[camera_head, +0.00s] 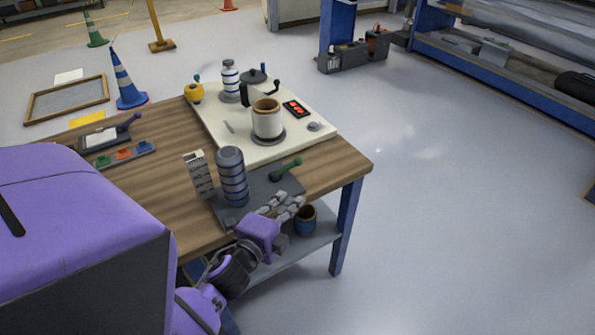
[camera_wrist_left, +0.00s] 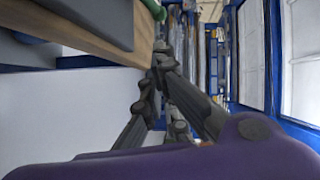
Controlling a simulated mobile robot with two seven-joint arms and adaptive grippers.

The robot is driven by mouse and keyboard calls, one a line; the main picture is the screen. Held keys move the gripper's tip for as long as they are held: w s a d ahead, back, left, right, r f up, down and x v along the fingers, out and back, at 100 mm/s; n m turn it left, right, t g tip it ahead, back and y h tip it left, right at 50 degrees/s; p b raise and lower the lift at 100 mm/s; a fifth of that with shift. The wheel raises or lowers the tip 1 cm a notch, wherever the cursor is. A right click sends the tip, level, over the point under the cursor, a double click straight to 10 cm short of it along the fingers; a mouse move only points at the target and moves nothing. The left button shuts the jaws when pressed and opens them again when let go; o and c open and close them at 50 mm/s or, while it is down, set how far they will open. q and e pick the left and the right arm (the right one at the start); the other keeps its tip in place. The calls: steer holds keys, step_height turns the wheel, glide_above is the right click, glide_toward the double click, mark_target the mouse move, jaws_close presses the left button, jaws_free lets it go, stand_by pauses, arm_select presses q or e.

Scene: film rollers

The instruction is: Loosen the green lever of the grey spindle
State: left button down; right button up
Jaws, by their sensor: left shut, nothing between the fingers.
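The grey spindle (camera_head: 232,176) is an upright dark grey cylinder with pale bands. It stands on a dark grey plate (camera_head: 262,190) near the table's front edge. The green lever (camera_head: 286,168) lies on the right side of that plate, pointing up and right. My left gripper (camera_head: 288,200) is shut and empty, just in front of the table edge and a little nearer the camera than the lever. In the left wrist view the closed fingers (camera_wrist_left: 160,58) are below a green part (camera_wrist_left: 118,20) at the top, apart from it. My right gripper is not in view.
The wooden table (camera_head: 335,165) has a white board (camera_head: 210,115) with a cup-like roller (camera_head: 267,118) and other items behind the spindle. A patterned grey block (camera_head: 199,174) stands left of it. A small pot (camera_head: 305,220) is on the lower shelf.

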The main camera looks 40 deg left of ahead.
mark_target(286, 167)
arm_select(q)
steer(key=w+a, duration=0.1)
steer(key=w, duration=0.2)
steer(key=w+a+f, duration=0.1)
steer(key=w, duration=0.2)
steer(key=w+a+p, duration=0.1)
steer(key=w, duration=0.3)
steer(key=shift+w+a+f, duration=0.1)
steer(key=shift+a+f, duration=0.05)
steer(key=shift+f, duration=0.05)
steer(key=shift+w+a+f, duration=0.2)
steer(key=shift+w+a, duration=0.1)
steer(key=shift+a, duration=0.25)
